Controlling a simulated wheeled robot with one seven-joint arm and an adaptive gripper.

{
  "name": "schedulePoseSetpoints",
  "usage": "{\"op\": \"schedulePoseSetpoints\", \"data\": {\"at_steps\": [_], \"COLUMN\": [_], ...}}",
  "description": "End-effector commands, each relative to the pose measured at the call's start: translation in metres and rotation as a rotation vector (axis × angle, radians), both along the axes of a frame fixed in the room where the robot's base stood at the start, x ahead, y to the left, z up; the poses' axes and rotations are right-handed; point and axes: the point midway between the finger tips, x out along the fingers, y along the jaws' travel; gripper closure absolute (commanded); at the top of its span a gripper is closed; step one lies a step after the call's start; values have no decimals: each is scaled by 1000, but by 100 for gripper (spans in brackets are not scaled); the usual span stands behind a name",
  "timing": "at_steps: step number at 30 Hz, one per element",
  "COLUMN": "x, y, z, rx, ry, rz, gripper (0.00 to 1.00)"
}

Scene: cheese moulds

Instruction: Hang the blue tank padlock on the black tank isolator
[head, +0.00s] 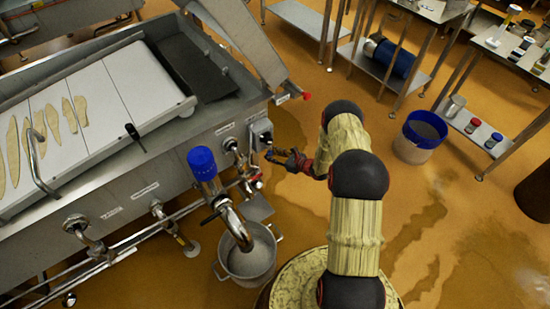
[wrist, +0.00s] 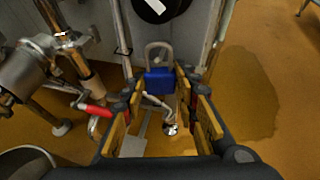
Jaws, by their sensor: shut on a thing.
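The blue tank padlock (wrist: 159,80) has a grey shackle (wrist: 158,48) that points up and away. My gripper (wrist: 163,84) is shut on its blue body in the wrist view. The black tank isolator (wrist: 155,8) is a round black part with a white bar, cut by the top edge of the wrist view. The shackle is below it, with a gap in the picture; whether they touch is hard to tell. In the head view my gripper (head: 285,157) is just right of the vat's front corner, close to the isolator (head: 265,138). The padlock is too small there to make out.
The steel vat (head: 120,190) stands at left with pipes and valves along its front. A pipe with a blue cap (head: 202,160) rises near a steel bucket (head: 247,262). A red-handled valve (wrist: 95,110) is left of my gripper.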

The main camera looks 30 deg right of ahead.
Motion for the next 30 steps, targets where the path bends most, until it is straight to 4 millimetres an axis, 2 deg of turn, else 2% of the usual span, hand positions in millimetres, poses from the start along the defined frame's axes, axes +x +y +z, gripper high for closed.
{"op": "schedulePoseSetpoints", "data": {"at_steps": [9,30], "x": [13,16], "y": [2,3], "z": [-11,-13], "rx": [0,-2], "ry": [0,-2], "rz": [-1,0], "gripper": [97,97]}}
